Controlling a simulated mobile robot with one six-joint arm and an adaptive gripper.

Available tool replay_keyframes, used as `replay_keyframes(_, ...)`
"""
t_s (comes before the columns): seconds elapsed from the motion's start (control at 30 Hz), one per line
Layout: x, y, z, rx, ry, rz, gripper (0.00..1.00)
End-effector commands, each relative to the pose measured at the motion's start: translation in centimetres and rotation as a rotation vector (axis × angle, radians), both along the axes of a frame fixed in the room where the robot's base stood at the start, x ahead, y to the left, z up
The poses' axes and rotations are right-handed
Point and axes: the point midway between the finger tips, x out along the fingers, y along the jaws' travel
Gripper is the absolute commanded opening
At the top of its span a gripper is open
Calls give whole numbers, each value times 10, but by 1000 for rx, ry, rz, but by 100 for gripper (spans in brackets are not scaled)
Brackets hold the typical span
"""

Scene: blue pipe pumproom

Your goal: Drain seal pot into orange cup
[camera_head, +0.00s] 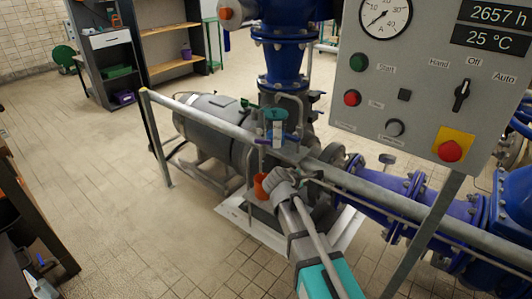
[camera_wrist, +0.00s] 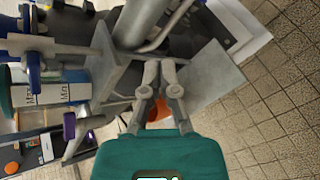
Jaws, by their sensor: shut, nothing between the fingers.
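The orange cup (camera_head: 261,187) is beside the pump, under the pipework, just left of my gripper (camera_head: 277,180) in the head view. In the wrist view an orange patch (camera_wrist: 155,113) shows behind my fingers, likely the cup, mostly hidden. In the wrist view the seal pot (camera_wrist: 48,94) lies at left, with Max and Min marks. My gripper (camera_wrist: 161,75) is shut and empty, its fingertips close together near a grey metal plate.
A grey handrail (camera_head: 215,124) runs across in front of the pump, close to my arm. A control panel (camera_head: 425,90) stands at right, with blue flanged pipes (camera_head: 385,195) below it. A purple part (camera_wrist: 69,125) is by the seal pot. The tiled floor at left is clear.

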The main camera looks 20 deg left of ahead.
Motion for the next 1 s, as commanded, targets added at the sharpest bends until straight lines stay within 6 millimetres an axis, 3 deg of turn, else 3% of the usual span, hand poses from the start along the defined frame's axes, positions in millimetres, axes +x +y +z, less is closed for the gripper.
replay_keyframes(0.3,-12,79,23,-552,-232,430,0)
replay_keyframes(0.5,-29,125,35,-849,-346,609,0)
replay_keyframes(0.7,-38,144,40,-979,-393,678,0)
replay_keyframes(1.0,-38,145,41,-990,-397,682,0)
